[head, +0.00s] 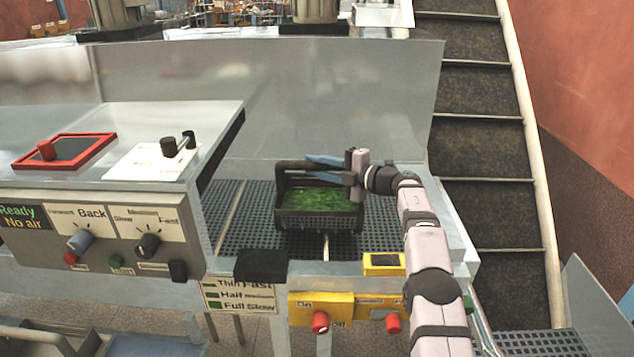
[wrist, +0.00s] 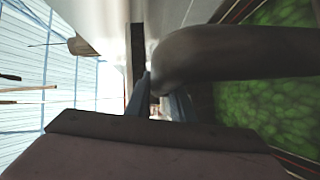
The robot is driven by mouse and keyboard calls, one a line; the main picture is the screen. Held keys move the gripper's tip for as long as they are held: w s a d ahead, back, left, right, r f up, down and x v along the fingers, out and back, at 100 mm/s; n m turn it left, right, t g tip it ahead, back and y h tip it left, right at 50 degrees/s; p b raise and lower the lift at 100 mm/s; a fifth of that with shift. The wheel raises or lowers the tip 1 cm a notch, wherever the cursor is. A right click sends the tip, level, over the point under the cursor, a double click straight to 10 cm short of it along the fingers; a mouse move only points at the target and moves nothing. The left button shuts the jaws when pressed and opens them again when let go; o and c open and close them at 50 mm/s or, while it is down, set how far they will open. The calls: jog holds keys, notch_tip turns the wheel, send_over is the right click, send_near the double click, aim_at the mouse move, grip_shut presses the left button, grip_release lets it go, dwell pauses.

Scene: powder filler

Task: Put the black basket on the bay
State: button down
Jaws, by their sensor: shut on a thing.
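The black basket (head: 318,219) holds green leafy stuff and sits on or just above the dark grid floor of the bay (head: 250,215), between the control cabinet and my arm. In the head view my gripper (head: 318,166) reaches in from the right, its blue fingers at the basket's upper back rim. In the wrist view my gripper (wrist: 158,95) has its fingers closed about the dark rim or handle (wrist: 235,55), with the green contents (wrist: 265,100) to the right. I cannot tell whether the basket's underside touches the grid.
A control cabinet (head: 95,235) with knobs stands at the left. A tall metal back panel (head: 330,100) rises behind the bay. Yellow switch boxes (head: 322,308) and a black block (head: 261,265) line the front edge. A dark stepped conveyor (head: 490,150) runs along the right.

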jog(key=shift+f+p, duration=0.45)
jog(key=shift+f, duration=1.65)
jog(key=c, duration=1.5)
grip_release()
jog(key=shift+f, duration=0.1)
jog(key=shift+c, duration=0.2)
jog(key=b+v, duration=0.6)
jog(key=v, duration=0.6)
